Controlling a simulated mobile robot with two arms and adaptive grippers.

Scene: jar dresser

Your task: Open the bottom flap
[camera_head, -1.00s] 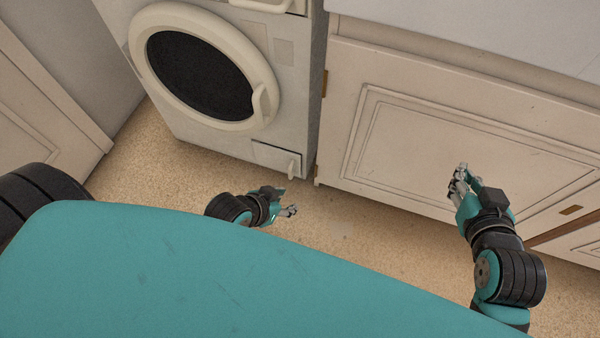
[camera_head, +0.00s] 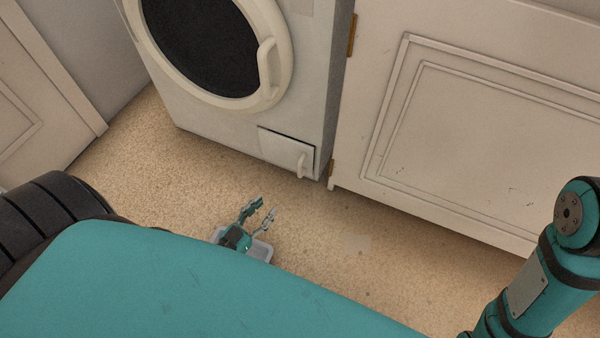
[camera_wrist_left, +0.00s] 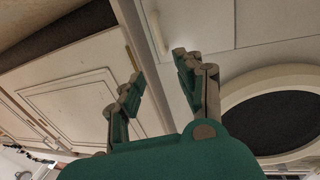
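The bottom flap (camera_head: 286,150) is a small white rectangular panel low on the front of the washing machine (camera_head: 310,70), at its right corner. It has a pale upright handle (camera_head: 302,165). A dark gap shows along its top edge. My left gripper (camera_head: 263,210) is open and empty, low over the floor in front of the flap and apart from it. In the left wrist view its two fingers (camera_wrist_left: 158,75) are spread, with a pale handle (camera_wrist_left: 154,34) beyond them. In the head view only part of my right arm shows, at the right edge; its gripper is out of frame.
The round door (camera_head: 205,40) of the washing machine is above the flap. A cabinet with a panelled door (camera_head: 470,130) stands to the right. Another panelled unit (camera_head: 30,110) is at the left.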

